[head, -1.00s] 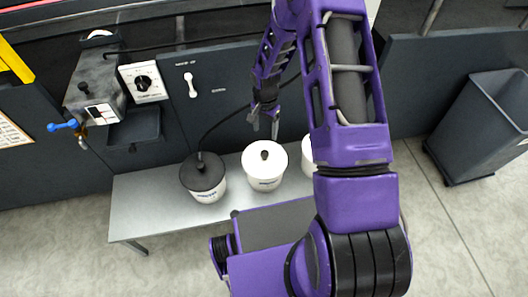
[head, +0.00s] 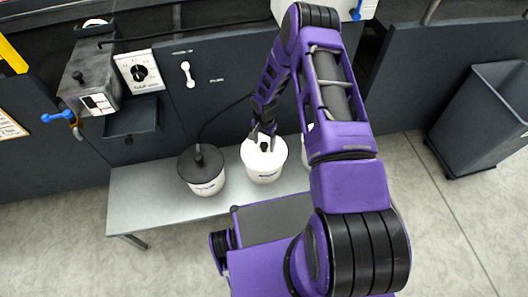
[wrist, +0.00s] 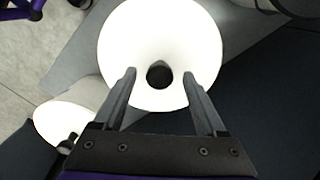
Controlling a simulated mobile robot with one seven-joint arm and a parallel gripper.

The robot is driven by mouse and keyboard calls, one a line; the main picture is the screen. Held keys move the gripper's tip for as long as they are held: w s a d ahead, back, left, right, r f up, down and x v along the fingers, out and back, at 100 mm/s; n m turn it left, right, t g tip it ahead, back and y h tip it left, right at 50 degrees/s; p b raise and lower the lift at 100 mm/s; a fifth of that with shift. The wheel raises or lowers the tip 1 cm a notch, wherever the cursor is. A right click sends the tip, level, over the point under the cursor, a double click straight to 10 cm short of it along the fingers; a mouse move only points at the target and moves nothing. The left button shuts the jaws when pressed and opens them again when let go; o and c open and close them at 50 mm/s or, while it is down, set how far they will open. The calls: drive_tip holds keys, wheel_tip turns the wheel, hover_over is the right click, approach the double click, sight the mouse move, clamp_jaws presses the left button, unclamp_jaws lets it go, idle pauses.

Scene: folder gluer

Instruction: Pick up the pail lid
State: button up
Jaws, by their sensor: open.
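The white pail lid (head: 258,151) with a black knob sits on the middle white pail (head: 265,175) on the bench. In the wrist view the lid (wrist: 160,35) is a bright disc, with its knob (wrist: 159,75) between and slightly beyond my fingertips. My gripper (head: 263,135) is open just above the lid, with its fingers on either side of the knob; it also shows in the wrist view (wrist: 160,78). I cannot tell whether the fingers touch the lid.
A pail with a black lid (head: 200,163) and a hose stands to the left on the grey bench (head: 150,195). Another white pail (head: 308,145) is partly hidden behind my arm at right. A dark panel with a dial box (head: 140,73) rises behind. A grey bin (head: 485,120) stands far right.

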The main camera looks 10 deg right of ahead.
drive_tip(key=shift+f, duration=0.7)
clamp_jaws()
